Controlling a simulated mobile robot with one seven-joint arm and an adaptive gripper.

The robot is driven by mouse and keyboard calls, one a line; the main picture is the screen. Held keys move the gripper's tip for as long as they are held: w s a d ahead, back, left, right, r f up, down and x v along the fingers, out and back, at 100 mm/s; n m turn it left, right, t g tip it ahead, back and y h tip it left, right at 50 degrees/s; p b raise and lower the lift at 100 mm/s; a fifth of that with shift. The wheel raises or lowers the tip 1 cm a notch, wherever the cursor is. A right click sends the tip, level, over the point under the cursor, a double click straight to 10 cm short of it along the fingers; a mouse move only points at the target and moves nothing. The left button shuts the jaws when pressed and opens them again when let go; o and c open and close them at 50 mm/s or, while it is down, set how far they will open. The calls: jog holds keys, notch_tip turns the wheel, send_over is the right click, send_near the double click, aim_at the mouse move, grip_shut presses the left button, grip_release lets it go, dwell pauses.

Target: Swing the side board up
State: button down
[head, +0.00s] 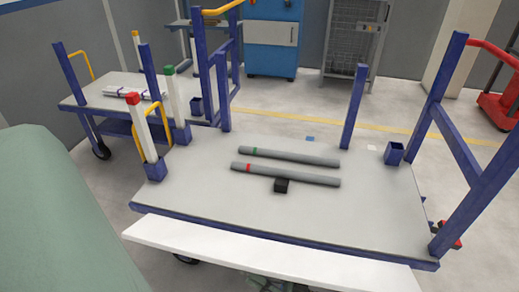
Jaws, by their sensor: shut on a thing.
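The side board (250,253) is a long white panel along the near edge of the cart (225,212). It sits just outside the cart's grey deck, with its broad face showing and its right end running to the bottom of the picture. My gripper (276,286) shows only in part at the bottom edge, under the board's lower edge. It is shut on the board; its fingertips are mostly hidden.
Blue posts (354,107) rise around the deck. A second cart (105,97) stands behind left.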

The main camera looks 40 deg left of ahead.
aim_at(261, 260)
jog(key=r+m+t+p, duration=0.1)
jog(key=r+m+p, duration=0.1)
jog(key=m+p, duration=0.1)
jog(key=r+m+t+p, duration=0.1)
jog(key=r+m+p, duration=0.2)
jog(key=w+r+m+t+p, duration=0.1)
jog(key=r+m+t+p, duration=0.1)
jog(key=p, duration=0.2)
jog(key=shift+w+a+r+m, duration=0.1)
jog(key=shift+a+r+m, duration=0.1)
jog(key=shift+a+m, duration=0.2)
jog(key=shift+w+a+r+m+p, duration=0.1)
jog(key=shift+w+r+m+p, duration=0.15)
jog(key=shift+m+p, duration=0.3)
jog(key=m+p, duration=0.1)
jog(key=w+r+m+t+p, duration=0.1)
jog(key=shift+w+a+r+m+t+h, duration=0.15)
jog(key=shift+a+r+m+t+h, duration=0.15)
jog(key=shift+a+m+h, duration=0.1)
jog(key=shift+w+a+r+p, duration=0.2)
jog(key=shift+w+a+r, duration=0.1)
jog(key=shift+w, duration=0.2)
jog(key=shift+w+a+r+p, duration=0.15)
jog(key=shift+w+a+r, duration=0.15)
jog(key=shift+w, duration=0.2)
jog(key=shift+w+r, duration=0.1)
jog(key=shift+w, duration=0.05)
